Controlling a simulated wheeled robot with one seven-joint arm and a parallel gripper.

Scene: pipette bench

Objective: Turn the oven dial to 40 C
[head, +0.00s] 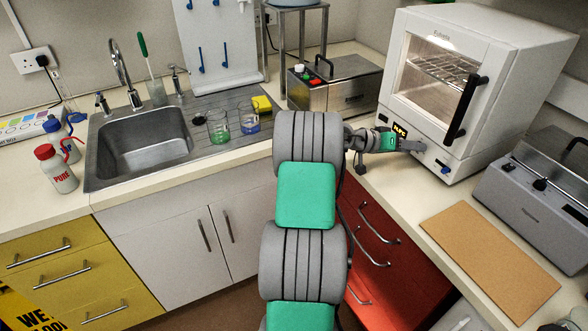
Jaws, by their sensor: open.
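The white oven (520,75) stands at the right back of the bench, with its glass door shut and a dark handle on the door's right. A small black display (400,131) with yellow characters is on its lower front; I cannot read it surely. A small dark blue knob (445,169) shows at the lower right of the front panel. My gripper (422,147) is open at the oven's lower front, left of this knob and just below the display. Whether its fingers touch anything is too small to tell, and it hides part of the panel.
A steel water bath (335,88) stands left of the oven. A grey instrument (535,190) and a brown board (490,258) lie to the right. The sink (145,150), beakers (219,127) and bottles (57,170) are at left. Bare bench lies in front of the oven.

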